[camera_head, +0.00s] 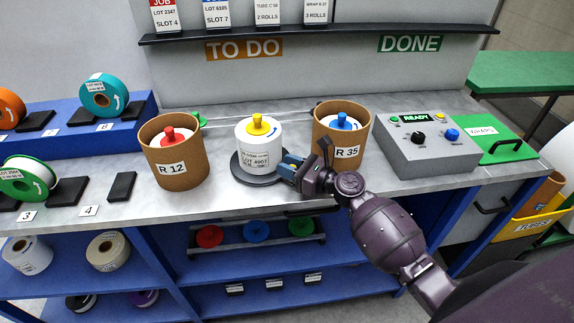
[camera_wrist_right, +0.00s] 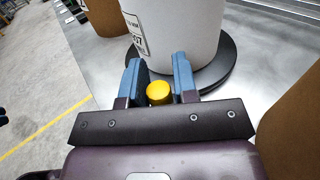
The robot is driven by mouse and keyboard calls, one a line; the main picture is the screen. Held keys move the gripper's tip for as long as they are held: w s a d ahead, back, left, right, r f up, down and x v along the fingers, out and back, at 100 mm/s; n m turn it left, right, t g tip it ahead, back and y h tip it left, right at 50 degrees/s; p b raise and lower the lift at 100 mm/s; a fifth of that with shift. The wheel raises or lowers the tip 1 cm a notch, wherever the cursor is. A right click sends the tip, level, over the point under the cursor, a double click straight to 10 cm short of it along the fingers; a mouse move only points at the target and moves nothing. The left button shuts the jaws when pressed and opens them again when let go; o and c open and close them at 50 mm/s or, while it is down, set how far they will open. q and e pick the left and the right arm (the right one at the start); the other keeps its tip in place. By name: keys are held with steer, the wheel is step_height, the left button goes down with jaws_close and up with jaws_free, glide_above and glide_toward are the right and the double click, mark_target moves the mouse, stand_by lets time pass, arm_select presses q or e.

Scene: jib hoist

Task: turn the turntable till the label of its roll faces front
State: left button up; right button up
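The turntable (camera_head: 241,174) is a dark round disc on the grey bench. A white roll (camera_head: 244,136) with a yellow plug (camera_head: 258,125) stands upright on it. The roll's printed label (camera_head: 257,160) shows on the side towards the head camera; part of it shows at the left of the roll in the right wrist view (camera_wrist_right: 136,35). My right gripper (camera_head: 290,166) is low at the disc's right edge. In the right wrist view its blue fingers (camera_wrist_right: 158,75) flank a yellow knob (camera_wrist_right: 158,93) closely, seemingly touching it. The knob's lower part is hidden. My left gripper is out of view.
Brown tubs R 12 (camera_head: 171,168) and R 35 (camera_head: 345,153) stand close on either side of the turntable. A grey control box (camera_head: 425,155) with a READY display is at the right. The bench's front edge (camera_head: 220,212) lies below.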

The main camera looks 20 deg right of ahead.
steer(key=o, duration=0.3)
steer(key=shift+s+d, duration=0.1)
steer(key=shift+o, duration=0.2)
steer(key=v, duration=1)
steer(key=shift+s+d, duration=0.15)
steer(key=shift+s, duration=0.1)
steer(key=shift+c, duration=0.5)
